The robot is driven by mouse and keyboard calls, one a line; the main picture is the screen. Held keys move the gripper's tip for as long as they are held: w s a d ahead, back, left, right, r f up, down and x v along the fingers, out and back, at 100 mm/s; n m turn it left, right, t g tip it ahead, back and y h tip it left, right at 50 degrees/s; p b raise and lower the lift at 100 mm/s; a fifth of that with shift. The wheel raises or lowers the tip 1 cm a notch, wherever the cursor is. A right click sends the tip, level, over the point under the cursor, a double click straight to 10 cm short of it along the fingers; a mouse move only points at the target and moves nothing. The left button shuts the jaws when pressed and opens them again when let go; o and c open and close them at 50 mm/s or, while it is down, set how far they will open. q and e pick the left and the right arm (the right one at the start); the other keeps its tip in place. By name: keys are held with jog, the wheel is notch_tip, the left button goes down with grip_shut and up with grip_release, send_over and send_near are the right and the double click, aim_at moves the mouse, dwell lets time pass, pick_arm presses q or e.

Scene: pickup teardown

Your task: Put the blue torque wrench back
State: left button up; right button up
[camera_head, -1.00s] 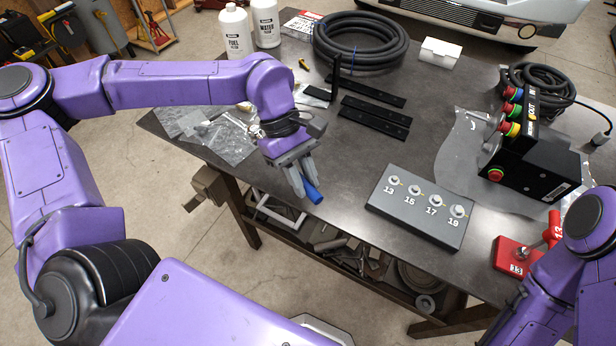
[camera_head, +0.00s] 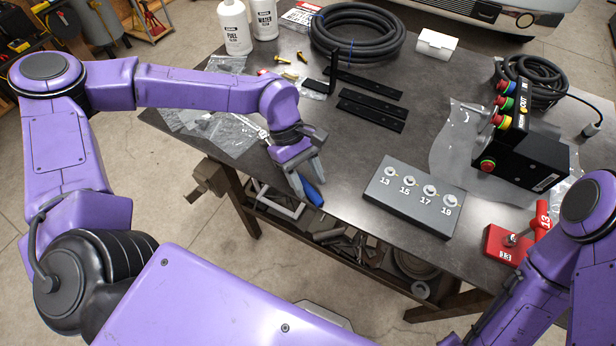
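The blue torque wrench (camera_head: 313,194) shows only as a short blue handle end near the table's front edge; the rest is hidden by my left gripper. My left gripper (camera_head: 309,184) points down at the handle. Its two grey fingers are spread, with the blue handle showing between and just beyond their tips. I cannot tell whether a finger touches it. My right arm is at the lower right, and its gripper is out of view.
A grey block numbered 13 to 19 (camera_head: 403,203) lies right of the wrench on the dark table (camera_head: 345,190).

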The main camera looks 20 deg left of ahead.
pick_arm(q)
jog(key=b+v, duration=0.2)
jog(key=v, duration=1)
dwell(2.0)
